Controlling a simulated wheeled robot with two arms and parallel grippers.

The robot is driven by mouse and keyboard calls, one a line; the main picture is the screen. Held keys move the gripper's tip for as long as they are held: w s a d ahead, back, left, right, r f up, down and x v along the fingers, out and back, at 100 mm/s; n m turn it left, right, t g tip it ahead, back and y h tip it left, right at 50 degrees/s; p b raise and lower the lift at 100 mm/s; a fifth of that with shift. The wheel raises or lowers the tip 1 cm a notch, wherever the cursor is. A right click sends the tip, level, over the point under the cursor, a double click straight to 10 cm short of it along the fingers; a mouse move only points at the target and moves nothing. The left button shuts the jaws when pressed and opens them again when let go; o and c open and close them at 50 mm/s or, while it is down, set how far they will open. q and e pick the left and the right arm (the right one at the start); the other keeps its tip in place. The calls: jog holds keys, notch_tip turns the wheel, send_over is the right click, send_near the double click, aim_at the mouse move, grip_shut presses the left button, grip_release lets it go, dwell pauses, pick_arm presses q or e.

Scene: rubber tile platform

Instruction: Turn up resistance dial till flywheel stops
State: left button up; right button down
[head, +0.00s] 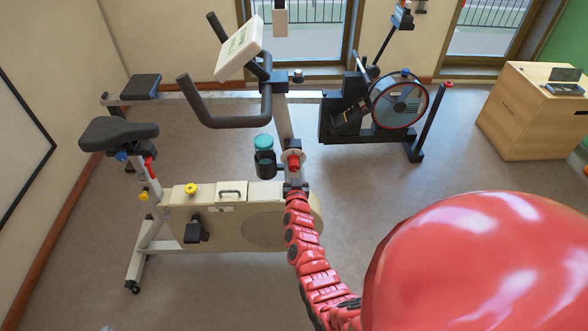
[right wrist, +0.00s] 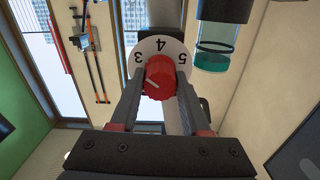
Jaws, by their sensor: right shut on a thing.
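The resistance dial is a red knob (head: 294,161) on the upright post of the exercise bike (head: 208,215). In the right wrist view the red dial (right wrist: 161,78) sits on a white plate (right wrist: 149,47) showing 3, 4 and 5. My left gripper is not in view.
A bottle with a teal lid (head: 264,150) stands beside the post, close to my gripper. The handlebar (head: 222,122) and white console (head: 239,47) rise above. A rowing machine (head: 398,100) stands behind, and a wooden box (head: 527,115) at the right.

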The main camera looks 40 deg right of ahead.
jog(key=m+b, duration=0.3)
jog(key=m, duration=0.2)
jog(key=shift+f, duration=0.2)
jog(key=m+b, duration=0.1)
jog(key=m, duration=0.2)
jog(key=shift+r+b, duration=0.1)
jog(key=shift+b, duration=0.3)
jog(key=shift+r+m+b, duration=0.1)
jog(key=shift+m+b, duration=0.35)
jog(key=shift+m, duration=0.65)
jog(key=shift+c, duration=1.9)
grip_release()
